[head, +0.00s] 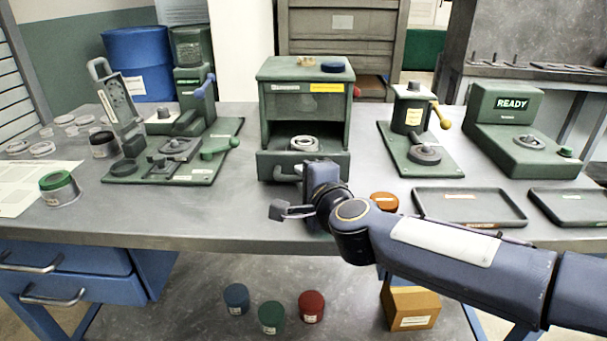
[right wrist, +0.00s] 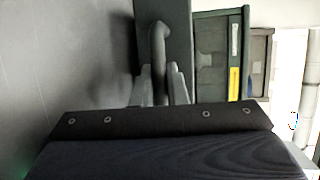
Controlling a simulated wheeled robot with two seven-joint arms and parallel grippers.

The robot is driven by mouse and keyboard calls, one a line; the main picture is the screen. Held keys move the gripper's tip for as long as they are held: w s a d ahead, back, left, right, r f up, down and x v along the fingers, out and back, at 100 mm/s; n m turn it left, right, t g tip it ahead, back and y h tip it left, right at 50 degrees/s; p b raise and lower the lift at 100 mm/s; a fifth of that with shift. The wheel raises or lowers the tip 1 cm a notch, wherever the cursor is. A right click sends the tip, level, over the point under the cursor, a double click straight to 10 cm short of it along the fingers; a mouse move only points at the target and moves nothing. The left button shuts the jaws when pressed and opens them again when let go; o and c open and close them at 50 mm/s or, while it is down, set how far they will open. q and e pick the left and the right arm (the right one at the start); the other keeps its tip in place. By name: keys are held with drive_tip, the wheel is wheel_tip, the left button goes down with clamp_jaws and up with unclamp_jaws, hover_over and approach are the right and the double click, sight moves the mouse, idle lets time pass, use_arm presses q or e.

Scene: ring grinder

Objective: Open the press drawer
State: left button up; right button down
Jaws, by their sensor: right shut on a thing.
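The green press (head: 303,97) stands at the middle of the table, with an open bay in its front. Its drawer (head: 268,163) is the low green front below the bay, with a metal ring piece (head: 304,143) behind it. How far the drawer stands out is hard to tell. My right gripper (head: 304,174) is at the drawer front and its wrist hides part of it. In the right wrist view, its fingers (right wrist: 160,86) are shut on the drawer handle (right wrist: 158,45), one on each side of the bar. My left gripper is not in view.
Left of the press is a green fixture plate (head: 205,165). Right are a lever press (head: 412,112), a READY station (head: 520,140) and two dark trays (head: 470,192) (head: 572,205). An orange-lidded jar (head: 384,200) sits close by my right forearm. The table front left of my wrist is clear.

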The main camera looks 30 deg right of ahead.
drive_tip(key=c, duration=1.7)
unclamp_jaws()
drive_tip(key=shift+c, duration=0.2)
drive_tip(key=shift+s+r, duration=0.15)
drive_tip(key=shift+s, duration=0.15)
drive_tip(key=p+v, duration=0.3)
drive_tip(key=v, duration=0.3)
drive_tip(key=shift+s+r+p, duration=0.1)
drive_tip(key=shift+s+p, duration=0.15)
drive_tip(key=shift+p, duration=0.15)
drive_tip(key=shift+s+a, duration=0.1)
drive_tip(key=shift+s, duration=0.25)
